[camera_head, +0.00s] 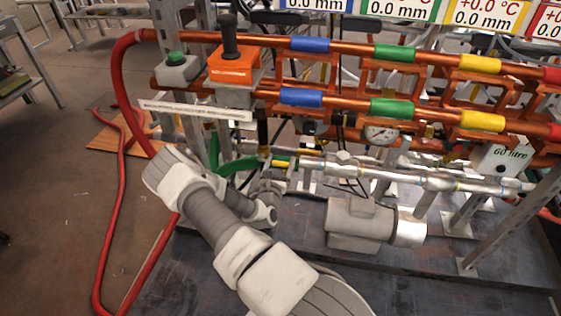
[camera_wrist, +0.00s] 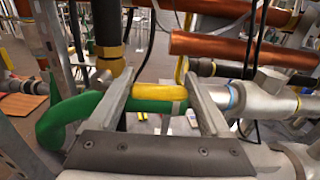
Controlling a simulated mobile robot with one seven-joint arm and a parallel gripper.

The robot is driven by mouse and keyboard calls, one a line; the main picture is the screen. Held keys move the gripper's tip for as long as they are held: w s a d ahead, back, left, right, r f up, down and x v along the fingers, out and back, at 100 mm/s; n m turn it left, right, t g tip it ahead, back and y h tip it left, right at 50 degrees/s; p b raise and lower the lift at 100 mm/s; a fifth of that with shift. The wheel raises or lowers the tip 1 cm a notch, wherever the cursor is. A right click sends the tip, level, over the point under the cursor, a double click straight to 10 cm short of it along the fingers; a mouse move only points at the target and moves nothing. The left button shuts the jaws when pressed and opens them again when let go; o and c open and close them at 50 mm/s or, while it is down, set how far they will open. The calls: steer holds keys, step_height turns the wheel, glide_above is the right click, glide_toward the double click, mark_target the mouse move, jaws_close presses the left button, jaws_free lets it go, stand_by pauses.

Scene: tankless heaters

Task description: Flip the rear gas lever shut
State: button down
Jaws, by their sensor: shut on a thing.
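A yellow lever handle (camera_wrist: 160,89) lies between my gripper's (camera_wrist: 158,80) two grey fingers in the wrist view. My gripper is shut on it, with a finger at each end. A green hose or pipe (camera_wrist: 62,122) passes behind the left finger, and its green also shows just below the yellow handle. In the head view the small yellow handle (camera_head: 279,163) shows by the green hose (camera_head: 235,165), below the copper pipes. My arm hides part of the area there. I cannot tell the lever's exact angle to its pipe.
Copper pipes (camera_wrist: 225,44) run close above the fingers. A silver pipe (camera_wrist: 260,98) lies right of them. A black and brass fitting (camera_wrist: 109,30) hangs at the upper left. In the head view, an orange box with a black handle (camera_head: 231,66) and a red hose (camera_head: 116,85) stand left.

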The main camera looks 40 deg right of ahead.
jaws_free()
steer(key=p+v, duration=0.3)
steer(key=v, duration=1.4)
steer(key=shift+s+p, duration=0.25)
steer(key=shift+p, duration=0.15)
steer(key=shift+a, duration=0.15)
